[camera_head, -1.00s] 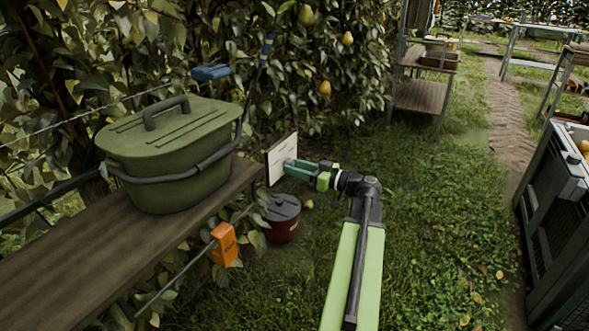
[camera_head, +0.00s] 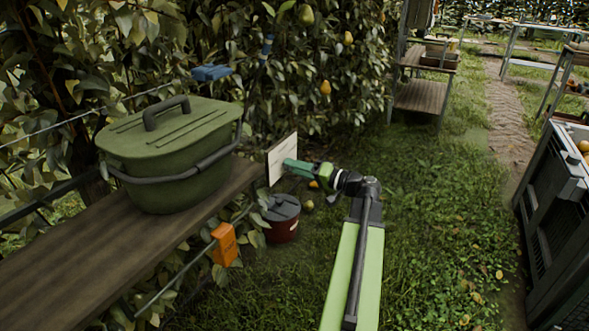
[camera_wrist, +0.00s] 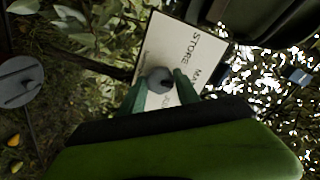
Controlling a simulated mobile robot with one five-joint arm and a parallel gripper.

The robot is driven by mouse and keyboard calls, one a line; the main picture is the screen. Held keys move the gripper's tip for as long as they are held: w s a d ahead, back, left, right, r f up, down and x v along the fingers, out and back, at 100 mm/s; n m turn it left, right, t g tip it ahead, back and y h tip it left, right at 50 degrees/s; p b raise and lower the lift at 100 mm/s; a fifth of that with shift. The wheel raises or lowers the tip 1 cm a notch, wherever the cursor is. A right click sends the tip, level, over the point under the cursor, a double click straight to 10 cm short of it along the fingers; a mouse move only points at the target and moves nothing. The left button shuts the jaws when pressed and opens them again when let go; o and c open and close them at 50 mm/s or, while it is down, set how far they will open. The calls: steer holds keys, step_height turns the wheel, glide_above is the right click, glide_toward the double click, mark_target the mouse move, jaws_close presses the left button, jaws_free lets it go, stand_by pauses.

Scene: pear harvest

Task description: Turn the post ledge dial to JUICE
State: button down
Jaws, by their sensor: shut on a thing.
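The dial's white plate (camera_head: 283,157) stands upright at the end of the wooden ledge in the head view. In the wrist view the plate (camera_wrist: 200,38) appears tilted and carries the word STORE and a partly hidden word starting MA. Other lettering is blurred or covered. A round grey dial knob (camera_wrist: 159,79) sits on the plate between my green fingers. My gripper (camera_wrist: 161,84) is shut on this knob, a finger on each side. In the head view my gripper (camera_head: 288,165) reaches the plate from the right. I cannot tell which word the knob points to.
A green lidded basket (camera_head: 175,155) stands on the wooden ledge (camera_head: 60,270). An orange box (camera_head: 224,244) hangs below it. A dark-lidded red bucket (camera_head: 283,222) sits on the grass under the plate. A grey crate (camera_head: 545,215) is at the right. Grass between is open.

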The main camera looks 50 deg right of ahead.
steer(key=m, duration=1.2)
steer(key=shift+m, duration=0.3)
stand_by(0.4)
steer(key=c, duration=0.9)
jaws_free()
steer(key=shift+r, duration=0.1)
steer(key=v, duration=1.7)
steer(key=shift+s, duration=0.3)
